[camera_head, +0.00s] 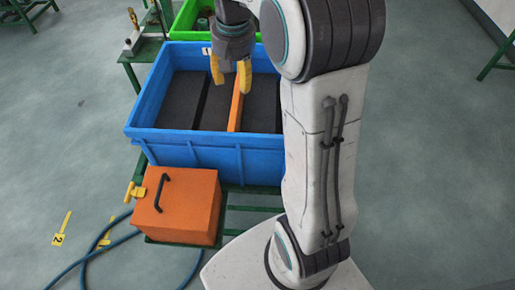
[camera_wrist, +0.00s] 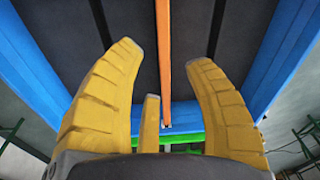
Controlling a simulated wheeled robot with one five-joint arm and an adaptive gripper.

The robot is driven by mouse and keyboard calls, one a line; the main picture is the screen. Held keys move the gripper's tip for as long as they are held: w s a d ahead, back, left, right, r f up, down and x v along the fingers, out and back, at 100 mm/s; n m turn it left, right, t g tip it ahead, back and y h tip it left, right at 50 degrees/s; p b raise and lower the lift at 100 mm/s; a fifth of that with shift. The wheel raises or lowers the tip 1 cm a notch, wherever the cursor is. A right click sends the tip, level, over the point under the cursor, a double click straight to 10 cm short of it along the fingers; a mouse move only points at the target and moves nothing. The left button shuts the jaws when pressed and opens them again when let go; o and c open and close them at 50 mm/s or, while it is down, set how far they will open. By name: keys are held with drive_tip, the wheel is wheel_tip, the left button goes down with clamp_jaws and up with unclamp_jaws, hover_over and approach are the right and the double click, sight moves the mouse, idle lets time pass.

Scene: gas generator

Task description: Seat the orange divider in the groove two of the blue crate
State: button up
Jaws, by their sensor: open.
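The blue crate (camera_head: 208,153) stands below my arm, with dark blocks inside and narrow gaps between them. The orange divider (camera_head: 236,106) stands on edge in the crate between two dark blocks, in the middle gap of those the wrist view shows. It also shows as a straight strip in the wrist view (camera_wrist: 164,50). My gripper (camera_head: 230,84) hangs above the far part of the crate. Its yellow fingers are open and apart, one on each side of the divider's line in the wrist view (camera_wrist: 165,60). The divider's lower edge is hidden.
An orange box with a black handle (camera_head: 178,204) stands in front of the crate. A green crate (camera_head: 190,18) is behind it. A green stand (camera_head: 137,50) with fittings is at the back left. A blue hose (camera_head: 100,245) lies on the floor. My arm hides the crate's right end.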

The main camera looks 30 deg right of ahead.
drive_tip(key=s+a+n+t, duration=0.1)
drive_tip(key=s+a+n, duration=0.1)
drive_tip(key=s, duration=0.8)
drive_tip(key=s+a+f+n+t, duration=0.1)
drive_tip(key=s+a, duration=0.3)
drive_tip(key=s, duration=0.6)
drive_tip(key=shift+s+f+n, duration=0.25)
drive_tip(key=shift+s+n, duration=0.05)
drive_tip(key=shift+n, duration=0.4)
